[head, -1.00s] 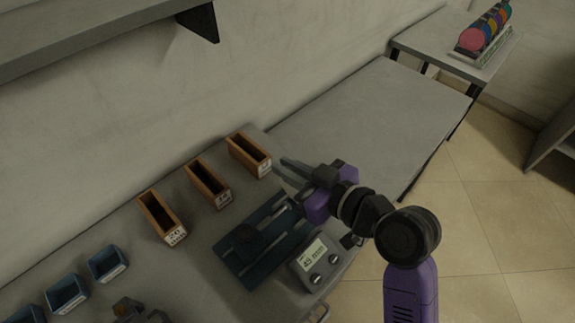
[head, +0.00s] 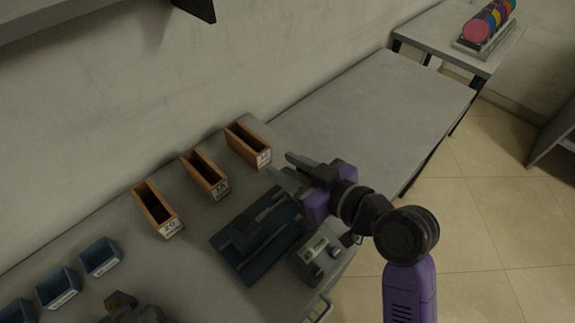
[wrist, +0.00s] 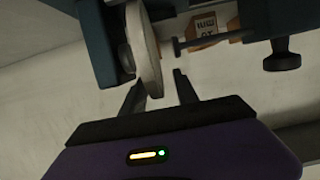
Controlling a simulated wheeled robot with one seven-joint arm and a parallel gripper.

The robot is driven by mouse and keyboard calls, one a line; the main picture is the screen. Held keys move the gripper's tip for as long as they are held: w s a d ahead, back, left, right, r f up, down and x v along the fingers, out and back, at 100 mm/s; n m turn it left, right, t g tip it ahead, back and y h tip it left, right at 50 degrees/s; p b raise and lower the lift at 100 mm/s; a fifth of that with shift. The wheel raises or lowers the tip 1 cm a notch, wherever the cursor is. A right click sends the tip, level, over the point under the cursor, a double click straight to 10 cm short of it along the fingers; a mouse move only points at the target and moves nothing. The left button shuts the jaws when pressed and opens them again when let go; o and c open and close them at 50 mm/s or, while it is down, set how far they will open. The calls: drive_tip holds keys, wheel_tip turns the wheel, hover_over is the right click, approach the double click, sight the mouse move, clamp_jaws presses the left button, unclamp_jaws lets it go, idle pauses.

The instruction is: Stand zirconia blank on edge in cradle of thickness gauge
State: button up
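The zirconia blank (wrist: 145,48) is a pale disc in the wrist view, standing on edge against the dark blue thickness gauge (wrist: 98,40). In the head view I cannot make the blank out clearly. The gauge (head: 232,262) lies on the bench there, below and left of my gripper (head: 282,165). My gripper is open, its two fingers spread apart. In the wrist view my gripper (wrist: 158,84) has the blank's near edge between its fingertips, close to the left finger; I cannot tell whether they touch. The exact seat of the blank in the cradle is hidden.
A grey readout box (head: 315,255) stands right of the gauge. Three labelled wooden boxes (head: 158,210) line the wall side, and blue bins (head: 100,257) stand at left. The grey bench at upper right (head: 360,110) is bare. A rack of coloured discs (head: 487,27) stands on the far table.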

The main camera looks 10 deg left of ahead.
drive_tip(key=shift+s+d, duration=0.3)
drive_tip(key=shift+d, duration=0.15)
drive_tip(key=b+v, duration=0.1)
drive_tip(key=v, duration=0.5)
drive_tip(key=shift+s+d+r, duration=0.25)
drive_tip(key=shift+r, duration=0.05)
